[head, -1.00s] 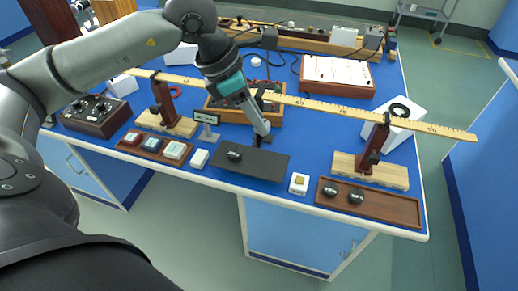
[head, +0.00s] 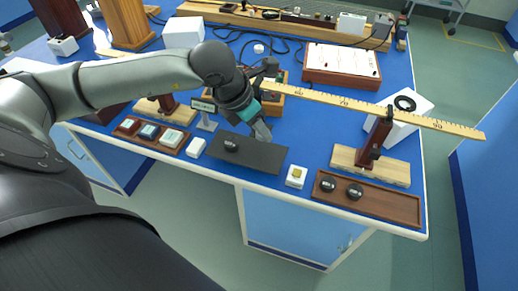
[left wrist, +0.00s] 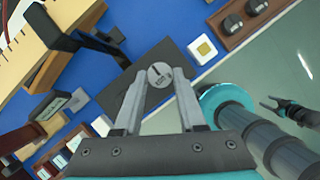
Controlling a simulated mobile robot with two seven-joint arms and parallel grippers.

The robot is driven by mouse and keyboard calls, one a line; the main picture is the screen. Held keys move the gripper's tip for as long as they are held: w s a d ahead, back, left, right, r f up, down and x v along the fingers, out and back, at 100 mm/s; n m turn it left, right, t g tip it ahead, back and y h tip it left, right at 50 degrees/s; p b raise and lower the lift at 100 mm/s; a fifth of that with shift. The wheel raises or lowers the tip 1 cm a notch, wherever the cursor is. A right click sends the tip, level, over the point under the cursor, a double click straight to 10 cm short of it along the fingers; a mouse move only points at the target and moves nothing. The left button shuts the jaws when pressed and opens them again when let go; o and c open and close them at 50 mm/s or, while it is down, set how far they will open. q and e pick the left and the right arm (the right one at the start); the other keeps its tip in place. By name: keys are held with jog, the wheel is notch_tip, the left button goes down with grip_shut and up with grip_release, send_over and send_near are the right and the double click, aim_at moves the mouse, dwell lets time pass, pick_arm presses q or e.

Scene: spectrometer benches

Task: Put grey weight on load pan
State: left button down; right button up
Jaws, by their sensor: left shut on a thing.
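My left gripper (left wrist: 160,85) is shut on a round grey weight (left wrist: 160,74) with a marked top face, seen between its fingertips in the left wrist view. In the head view, the left gripper (head: 263,132) is just above the back edge of a dark mat (head: 264,160), below the yellow beam (head: 350,106); the held weight is not clear there. A black hanger (left wrist: 62,32) beside the gripper has small grey plates; I cannot tell for certain which part is the load pan. My right gripper (left wrist: 268,102) appears open and empty at the right of the wrist view.
A wooden tray (head: 390,208) holds two black weights. A white block with a yellow top (head: 296,176) stands between mat and tray. A wooden beam support (head: 372,165) stands at right. Several small blocks sit at left.

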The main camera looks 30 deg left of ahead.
aim_at(257, 136)
pick_arm(q)
notch_tip(257, 136, down, 4)
jog(key=shift+r, duration=0.15)
jog(key=shift+f+b, duration=0.5)
jog(key=shift+f, duration=1.25)
jog(key=shift+f, duration=0.15)
jog(key=shift+c, duration=2.4)
grip_release()
jog(key=p+v, duration=0.1)
jog(key=v, duration=1.1)
